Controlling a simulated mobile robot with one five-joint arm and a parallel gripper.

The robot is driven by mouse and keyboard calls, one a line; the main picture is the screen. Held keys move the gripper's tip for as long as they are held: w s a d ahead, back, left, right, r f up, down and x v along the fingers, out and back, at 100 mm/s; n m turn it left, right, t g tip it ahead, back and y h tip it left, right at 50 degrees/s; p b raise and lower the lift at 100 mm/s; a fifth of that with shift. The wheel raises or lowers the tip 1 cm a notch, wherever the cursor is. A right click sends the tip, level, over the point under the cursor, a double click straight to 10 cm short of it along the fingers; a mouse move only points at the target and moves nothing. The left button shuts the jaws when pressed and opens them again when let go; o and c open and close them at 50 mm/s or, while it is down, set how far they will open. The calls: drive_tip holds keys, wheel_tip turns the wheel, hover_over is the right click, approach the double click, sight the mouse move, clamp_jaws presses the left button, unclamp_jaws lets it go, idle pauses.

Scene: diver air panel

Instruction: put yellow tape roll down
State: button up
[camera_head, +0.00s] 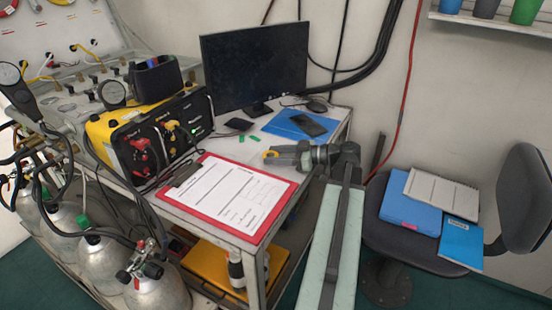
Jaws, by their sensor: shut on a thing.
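The yellow tape roll (270,154) is small in the camera_head view, near the middle of the picture. My gripper (275,155) reaches in from the right and is shut on the roll, with its fingers pointing left. The gripper is over the bench top (239,152), just behind a red clipboard (236,200) with paper on it. I cannot tell whether the roll touches the bench or is held above it. The gripper's fingers hide part of the roll.
Two small green pieces (248,138) lie behind the roll. A dark phone (239,125), a blue folder (285,124) and a monitor (255,62) stand or lie farther back. The yellow-black radio box (155,130) is to the left. A chair (385,240) with folders is right.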

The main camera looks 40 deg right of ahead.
drive_tip(key=shift+f, duration=0.1)
drive_tip(key=o, duration=1.3)
drive_tip(key=shift+o, duration=0.2)
